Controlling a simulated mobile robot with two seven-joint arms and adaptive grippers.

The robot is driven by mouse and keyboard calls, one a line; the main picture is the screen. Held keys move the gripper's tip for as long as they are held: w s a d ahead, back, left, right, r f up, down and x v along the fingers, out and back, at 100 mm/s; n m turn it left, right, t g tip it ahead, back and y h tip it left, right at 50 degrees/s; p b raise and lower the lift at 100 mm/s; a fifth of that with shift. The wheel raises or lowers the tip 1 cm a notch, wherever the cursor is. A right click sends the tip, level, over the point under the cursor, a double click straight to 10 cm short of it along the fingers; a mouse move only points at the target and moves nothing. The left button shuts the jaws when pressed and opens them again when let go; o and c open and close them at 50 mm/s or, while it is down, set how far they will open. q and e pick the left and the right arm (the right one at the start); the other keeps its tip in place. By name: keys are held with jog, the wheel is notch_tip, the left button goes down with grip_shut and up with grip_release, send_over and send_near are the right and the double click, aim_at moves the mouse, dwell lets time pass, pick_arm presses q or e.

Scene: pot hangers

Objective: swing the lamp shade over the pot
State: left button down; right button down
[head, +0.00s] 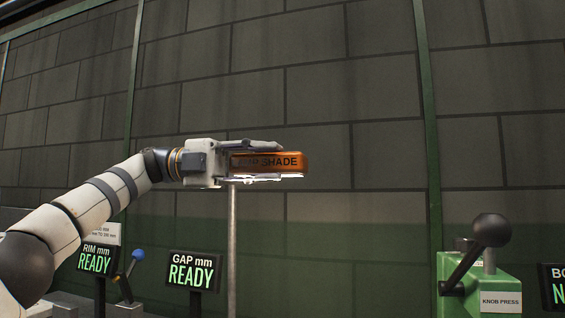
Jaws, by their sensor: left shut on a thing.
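An orange block marked "SHADE" (296,162) is at the middle of the head view, at the top of a thin grey vertical post (232,250). My left gripper (280,162) comes in from the left and is shut on this block, one finger above it and one below. Part of the label is hidden by the gripper. No pot shows in this view, and I cannot make out a lamp shade apart from the labelled block. My right gripper is not in view.
Signs "RIM mm READY" (96,259) and "GAP mm READY" (192,271) stand at lower left, with a blue-knobbed lever (137,256) between them. A green knob press (478,275) with a black ball lever (490,231) is at right. A dark panelled wall (300,80) stands behind.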

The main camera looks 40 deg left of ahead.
pick_arm(q)
jog(key=shift+s+a+g, duration=0.3)
jog(key=shift+s+a, duration=0.1)
jog(key=shift+s, duration=0.15)
jog(key=shift+m, duration=0.3)
jog(key=c, duration=1.2)
grip_release()
jog(key=shift+f, duration=0.1)
